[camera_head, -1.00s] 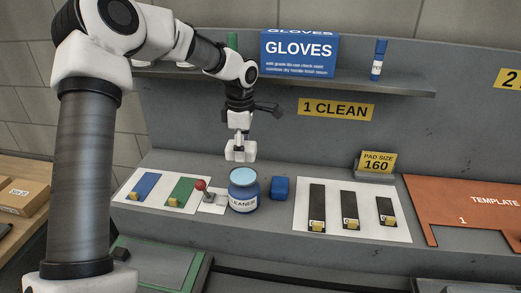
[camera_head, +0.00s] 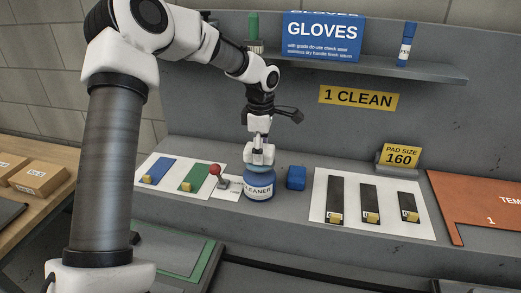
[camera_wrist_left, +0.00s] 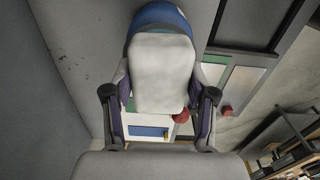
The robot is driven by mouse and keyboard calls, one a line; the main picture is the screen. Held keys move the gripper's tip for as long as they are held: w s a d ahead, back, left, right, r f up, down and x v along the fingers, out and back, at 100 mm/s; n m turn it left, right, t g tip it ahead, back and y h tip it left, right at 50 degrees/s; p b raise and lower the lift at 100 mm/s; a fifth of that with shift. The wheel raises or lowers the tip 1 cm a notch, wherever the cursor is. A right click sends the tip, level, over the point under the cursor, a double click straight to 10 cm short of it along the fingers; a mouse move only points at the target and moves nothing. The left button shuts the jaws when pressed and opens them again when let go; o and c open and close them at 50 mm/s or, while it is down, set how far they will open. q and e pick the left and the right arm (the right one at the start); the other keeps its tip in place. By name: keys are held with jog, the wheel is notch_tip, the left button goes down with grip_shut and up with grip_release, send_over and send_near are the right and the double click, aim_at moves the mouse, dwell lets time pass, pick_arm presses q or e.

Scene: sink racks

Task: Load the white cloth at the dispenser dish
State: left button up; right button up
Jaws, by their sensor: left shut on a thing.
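My left gripper (camera_head: 260,148) points down and is shut on the white cloth (camera_head: 262,159), a pale padded block. In the left wrist view the cloth (camera_wrist_left: 160,75) fills the space between the two fingers. The dispenser (camera_head: 258,188) is a round blue jar with a white label reading "LEANER" and a lighter blue dish on top. The cloth is right over the dish and hides part of it; I cannot tell whether they touch. In the left wrist view the blue dispenser rim (camera_wrist_left: 158,14) shows behind the cloth. My right gripper is not in view.
A red-knobbed lever (camera_head: 215,170) stands close left of the dispenser, and a blue block (camera_head: 297,178) to its right. A white panel (camera_head: 345,229) with several dark strips lies farther right. A shelf (camera_head: 420,77) with a gloves box (camera_head: 322,38) hangs above.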

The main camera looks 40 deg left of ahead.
pick_arm(q)
jog(key=shift+f+b, duration=0.6)
jog(key=shift+f, duration=0.55)
dwell(0.9)
dwell(1.4)
jog(key=shift+r+p, duration=0.6)
jog(key=shift+p, duration=0.15)
notch_tip(320, 180, up, 6)
jog(key=p, duration=0.5)
jog(key=shift+f, duration=0.1)
